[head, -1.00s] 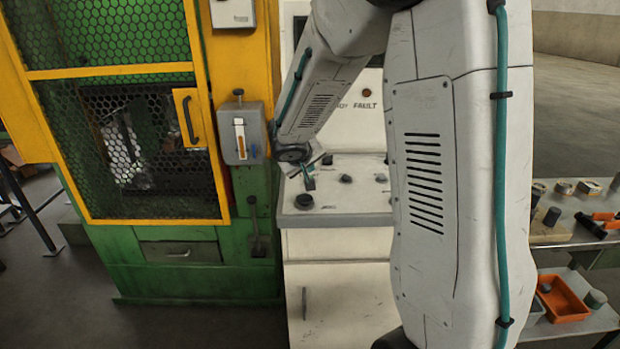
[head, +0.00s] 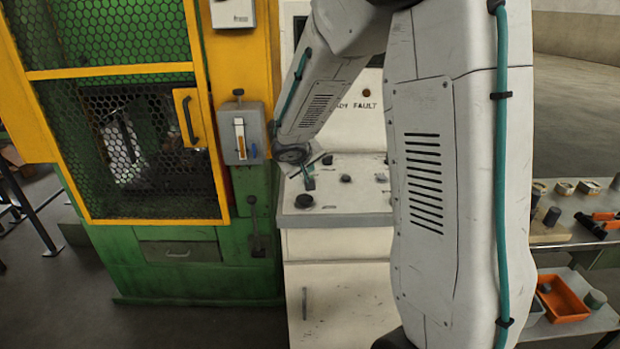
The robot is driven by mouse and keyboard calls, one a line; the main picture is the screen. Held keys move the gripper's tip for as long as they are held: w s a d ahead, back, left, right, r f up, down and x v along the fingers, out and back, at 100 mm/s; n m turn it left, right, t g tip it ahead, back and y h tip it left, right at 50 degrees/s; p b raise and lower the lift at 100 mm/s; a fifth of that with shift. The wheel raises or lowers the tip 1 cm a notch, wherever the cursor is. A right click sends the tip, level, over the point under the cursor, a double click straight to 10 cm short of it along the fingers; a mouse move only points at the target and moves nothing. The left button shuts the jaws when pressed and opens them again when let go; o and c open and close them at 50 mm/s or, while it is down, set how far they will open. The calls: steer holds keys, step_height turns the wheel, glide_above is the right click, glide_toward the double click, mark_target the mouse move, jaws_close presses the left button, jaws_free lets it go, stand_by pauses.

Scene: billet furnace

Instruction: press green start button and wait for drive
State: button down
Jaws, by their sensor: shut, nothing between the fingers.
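The white control console (head: 340,219) stands right of the green and yellow machine, with dark knobs or buttons on its sloped top. A large black button (head: 304,201) is near its front left, and a smaller dark knob (head: 345,178) is further right. My gripper (head: 309,183) is small in view, shut and empty, pointing down at the left part of the console top, just behind the black button. I cannot make out a green button; that spot is partly covered by my gripper and wrist. Whether my fingertips touch the panel I cannot tell.
The machine has a yellow mesh guard door (head: 150,140), closed, and a grey box with a lever (head: 242,135) on its post. My arm hides the console's right side. At right, a bench (head: 568,232) holds loose parts, with an orange bin (head: 563,300) below.

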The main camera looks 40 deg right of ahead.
steer(key=shift+f, duration=0.1)
steer(key=shift+f, duration=0.3)
steer(key=shift+f, duration=0.45)
stand_by(0.7)
steer(key=shift+r, duration=0.85)
steer(key=shift+r, duration=0.1)
steer(key=shift+r, duration=2.45)
